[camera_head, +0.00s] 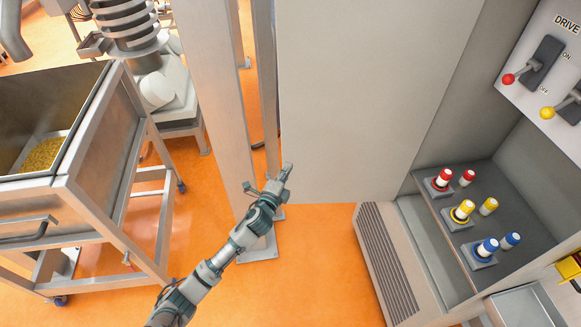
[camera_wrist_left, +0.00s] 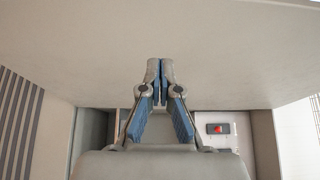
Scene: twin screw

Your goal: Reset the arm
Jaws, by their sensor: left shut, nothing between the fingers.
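My left arm comes in from the bottom of the head view and stretches up toward the middle. Its gripper (camera_head: 285,172) is in front of the lower left edge of a large grey panel (camera_head: 365,90). In the left wrist view the gripper (camera_wrist_left: 160,68) has its blue-padded fingers together, with nothing between them. The grey panel (camera_wrist_left: 220,50) fills the upper part of that view. I cannot tell how far the fingertips are from it. My right gripper is not in view.
At right, a dark shelf (camera_head: 490,215) holds red, yellow and blue pieces below a DRIVE panel (camera_head: 540,75) with levers. A metal cart (camera_head: 115,150) with yellow grains stands at left. Metal posts (camera_head: 215,90) rise beside the gripper. Orange floor (camera_head: 320,270) is clear right of the arm.

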